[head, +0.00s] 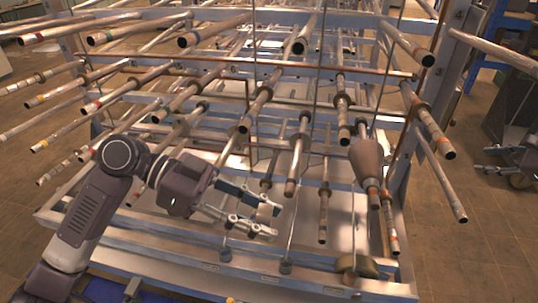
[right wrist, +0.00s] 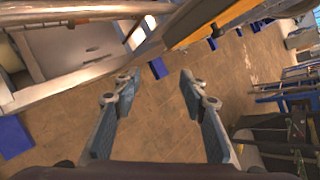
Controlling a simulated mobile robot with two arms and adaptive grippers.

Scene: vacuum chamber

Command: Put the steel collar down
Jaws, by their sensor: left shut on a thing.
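My left gripper (head: 270,220) reaches in from the left, low in front of the rack of tubes. Its fingers are closed on a small grey piece (head: 266,211), which looks like the steel collar; the fingers partly hide it. My right gripper (head: 483,169) is at the right edge of the head view, well away from the rack. In the right wrist view my right gripper (right wrist: 160,85) has its fingers wide apart, with nothing between them.
Metal tubes (head: 297,165) jut toward me from the rack, close above and around my left gripper. A brown bulb-shaped piece (head: 367,158) sits on a right-hand tube. A steel frame edge (head: 190,262) runs below. Brown floor (head: 485,240) is clear at the right.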

